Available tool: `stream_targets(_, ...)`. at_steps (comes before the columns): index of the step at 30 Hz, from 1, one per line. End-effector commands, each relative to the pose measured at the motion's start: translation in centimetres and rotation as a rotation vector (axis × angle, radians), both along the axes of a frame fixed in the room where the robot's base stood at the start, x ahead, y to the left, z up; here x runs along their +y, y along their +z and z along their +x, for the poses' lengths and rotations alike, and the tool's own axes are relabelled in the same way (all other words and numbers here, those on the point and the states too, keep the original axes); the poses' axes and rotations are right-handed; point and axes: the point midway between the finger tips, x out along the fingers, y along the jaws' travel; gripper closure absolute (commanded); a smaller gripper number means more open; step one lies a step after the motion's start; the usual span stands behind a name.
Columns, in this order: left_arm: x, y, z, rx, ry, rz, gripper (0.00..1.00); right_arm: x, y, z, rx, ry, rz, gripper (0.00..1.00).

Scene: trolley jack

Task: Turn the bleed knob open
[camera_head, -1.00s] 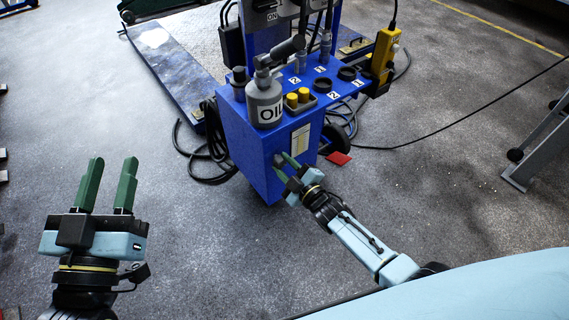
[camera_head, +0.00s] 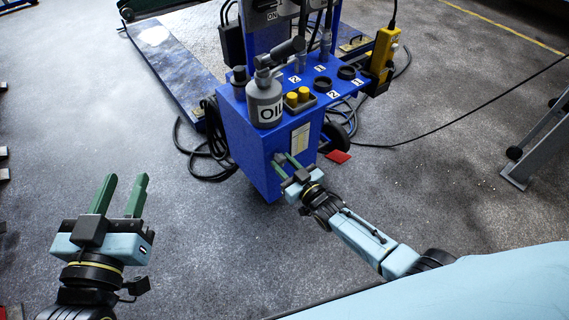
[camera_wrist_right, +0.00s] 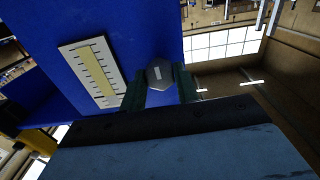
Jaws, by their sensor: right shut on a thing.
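The bleed knob (camera_wrist_right: 160,74) is a grey, many-sided knob with a short white mark on its face, on the side of the blue cabinet (camera_head: 260,165). In the right wrist view it sits between the green fingers of my right gripper (camera_wrist_right: 160,88), which is shut on it. In the head view my right gripper (camera_head: 285,160) reaches the cabinet's front side, and the knob is mostly hidden there by the fingers. My left gripper (camera_head: 123,180) is open and empty over the floor at the left, well apart from the cabinet.
A scale label (camera_wrist_right: 93,72) is beside the knob. Cables lie behind; the floor in front is clear.

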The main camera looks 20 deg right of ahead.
Motion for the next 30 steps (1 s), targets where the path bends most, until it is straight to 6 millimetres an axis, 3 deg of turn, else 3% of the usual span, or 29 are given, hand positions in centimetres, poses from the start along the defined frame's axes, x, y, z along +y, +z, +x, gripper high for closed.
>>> stream_targets(19,0.07,-0.14,0.01,0.007,0.002,0.002,0.64,0.03,0.01,-0.02,0.018,0.001,0.053,0.92)
stream_targets(20,0.08,-0.14,0.01,0.008,0.002,0.002,0.64,0.03,0.0,-0.02,0.018,0.001,0.053,0.68)
stream_targets(24,0.09,-0.16,0.0,0.008,0.002,0.002,0.64,0.03,0.01,-0.02,0.018,0.0,0.052,0.49)
stream_targets(30,0.1,-0.17,0.01,0.008,0.002,0.002,0.64,0.02,0.01,-0.01,0.018,0.0,0.051,0.47)
